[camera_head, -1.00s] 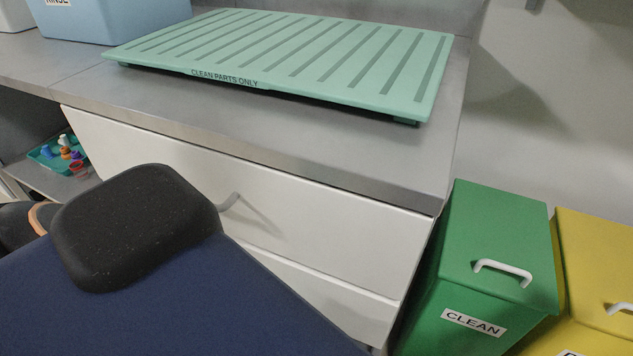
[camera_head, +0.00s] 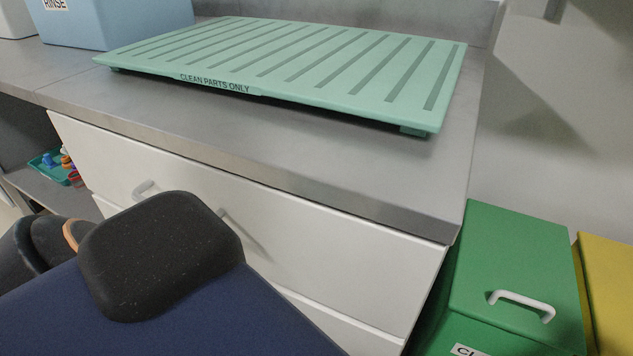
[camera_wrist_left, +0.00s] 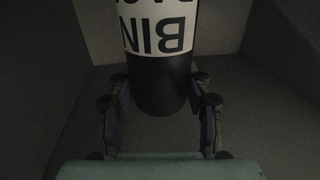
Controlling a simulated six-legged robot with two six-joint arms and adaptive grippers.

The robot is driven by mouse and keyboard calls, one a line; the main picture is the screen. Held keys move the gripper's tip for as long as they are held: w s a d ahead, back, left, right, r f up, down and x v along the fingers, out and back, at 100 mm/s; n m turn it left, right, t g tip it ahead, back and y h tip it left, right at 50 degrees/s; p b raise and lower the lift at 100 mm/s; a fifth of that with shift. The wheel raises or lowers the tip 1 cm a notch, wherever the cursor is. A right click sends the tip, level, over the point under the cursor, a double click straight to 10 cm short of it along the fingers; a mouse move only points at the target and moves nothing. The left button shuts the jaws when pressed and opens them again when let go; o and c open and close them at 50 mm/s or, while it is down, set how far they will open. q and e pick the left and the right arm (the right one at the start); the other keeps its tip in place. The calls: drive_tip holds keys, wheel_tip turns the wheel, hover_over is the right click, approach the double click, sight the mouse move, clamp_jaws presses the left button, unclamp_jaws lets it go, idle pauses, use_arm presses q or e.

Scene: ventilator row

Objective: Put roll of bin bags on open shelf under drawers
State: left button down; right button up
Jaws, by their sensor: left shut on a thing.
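In the left wrist view, my left gripper (camera_wrist_left: 160,88) has its fingers on both sides of a black roll of bin bags (camera_wrist_left: 160,75) with a white label reading BIN. It is shut on the roll. Around the roll are dark grey walls and a dark floor; I cannot tell whether the roll touches them. In the head view, the white drawers (camera_head: 320,225) are shut under the steel counter. The open shelf under the drawers is not visible there, hidden behind my own body. Neither gripper shows in the head view.
A green CLEAN PARTS ONLY rack (camera_head: 300,65) lies on the counter (camera_head: 250,130), beside a blue RINSE bin (camera_head: 120,22). A green lidded bin (camera_head: 515,265) and a yellow bin (camera_head: 610,270) stand right of the drawers. A teal tray (camera_head: 48,172) sits on a shelf at far left.

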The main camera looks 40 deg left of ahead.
use_arm(q)
drive_tip(key=shift+f, duration=0.2)
drive_tip(key=c, duration=1)
unclamp_jaws()
drive_tip(key=o, duration=0.4)
drive_tip(key=shift+f, duration=0.1)
drive_tip(key=shift+s, duration=0.15)
